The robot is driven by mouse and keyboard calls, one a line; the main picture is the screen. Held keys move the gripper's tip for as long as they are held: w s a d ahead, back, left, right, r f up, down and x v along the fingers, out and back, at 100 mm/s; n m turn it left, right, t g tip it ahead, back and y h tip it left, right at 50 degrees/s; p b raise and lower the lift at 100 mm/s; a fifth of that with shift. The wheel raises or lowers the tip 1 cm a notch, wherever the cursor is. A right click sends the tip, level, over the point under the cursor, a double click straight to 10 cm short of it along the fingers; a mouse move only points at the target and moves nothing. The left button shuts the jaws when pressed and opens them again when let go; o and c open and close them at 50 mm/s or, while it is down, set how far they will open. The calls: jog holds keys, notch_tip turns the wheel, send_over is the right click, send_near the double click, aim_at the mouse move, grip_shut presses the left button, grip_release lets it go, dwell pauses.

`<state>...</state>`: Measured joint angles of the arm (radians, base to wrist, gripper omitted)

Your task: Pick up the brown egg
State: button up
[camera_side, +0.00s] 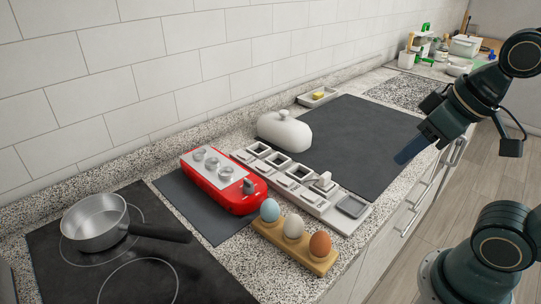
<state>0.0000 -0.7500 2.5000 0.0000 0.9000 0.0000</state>
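The brown egg (320,244) stands upright at the right end of a wooden egg holder (276,247) near the counter's front edge. A white egg (293,226) is in the middle and a blue egg (270,210) is at the left end. My gripper (403,158) is up and to the right of the eggs, apart from them. It hangs over the counter's front edge area, with its bluish fingers pointing down and left. I see it side-on, so whether the fingers are apart is unclear. No object shows in it.
A red device (222,181) with grey knobs and a pale tray with square frames (290,172) stand behind the eggs. A metal pan (97,222) sits on the dark hob at left. A white lidded dish (284,131) is farther back. The dark mat (365,135) is largely clear.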

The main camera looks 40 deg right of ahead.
jog(key=shift+o, duration=1.3)
jog(key=m+g, duration=0.6)
jog(key=m, duration=0.7)
send_over(322, 234)
jog(key=shift+f, duration=1.9)
jog(key=shift+f, duration=0.15)
jog(key=shift+f, duration=4.2)
